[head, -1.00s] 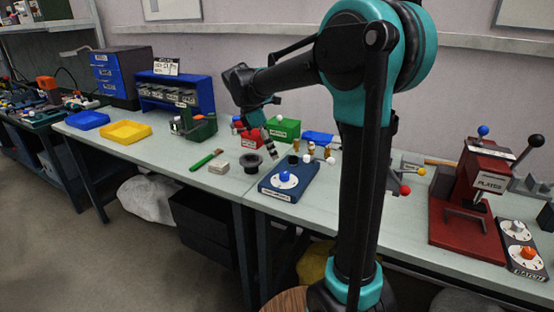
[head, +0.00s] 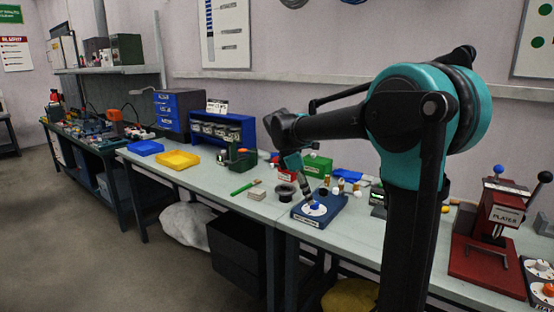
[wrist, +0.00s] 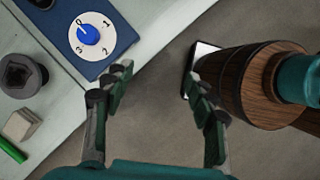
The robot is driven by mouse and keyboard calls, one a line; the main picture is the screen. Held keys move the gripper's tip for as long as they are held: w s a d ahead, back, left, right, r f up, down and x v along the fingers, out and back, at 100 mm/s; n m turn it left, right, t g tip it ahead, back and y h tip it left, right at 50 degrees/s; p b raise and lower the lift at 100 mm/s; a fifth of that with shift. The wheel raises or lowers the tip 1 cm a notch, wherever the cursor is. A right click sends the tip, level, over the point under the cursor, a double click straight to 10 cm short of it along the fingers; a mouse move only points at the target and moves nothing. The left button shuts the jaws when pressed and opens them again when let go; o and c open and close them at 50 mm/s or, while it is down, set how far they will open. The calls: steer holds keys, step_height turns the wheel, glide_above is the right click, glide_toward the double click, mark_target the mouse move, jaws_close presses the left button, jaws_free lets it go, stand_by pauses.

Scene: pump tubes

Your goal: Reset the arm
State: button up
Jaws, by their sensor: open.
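My gripper (wrist: 163,88) is open, with nothing between its two fingers in the wrist view. Bare floor shows below it there, just off the front edge of the bench. In the head view my gripper (head: 304,184) hangs below the bent arm and overlaps the blue dial box (head: 333,212). The blue box (wrist: 57,22), with its white dial and blue knob (wrist: 89,34), is at the upper left of the wrist view, apart from the fingers. The arm is folded, with its elbow high at the right of the head view.
The pale bench (head: 232,206) holds a black cup (head: 285,191), a green stick (head: 245,187), a yellow tray (head: 178,160), a blue tray (head: 145,148) and a green box (head: 317,168). A red press (head: 490,250) stands at the right. Open floor (head: 80,250) lies at left.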

steer(key=s+d+f+m+t+y, duration=0.2)
steer(key=s+d+f+m, duration=0.2)
steer(key=s+f+m, duration=0.5)
steer(key=s+d+f+m+t+y, duration=0.2)
steer(key=s+d+f+m, duration=0.3)
steer(key=s+f+m, duration=0.4)
steer(key=s+f, duration=0.3)
steer(key=s, duration=0.1)
steer(key=shift+s, duration=0.4)
steer(key=shift+d, duration=0.1)
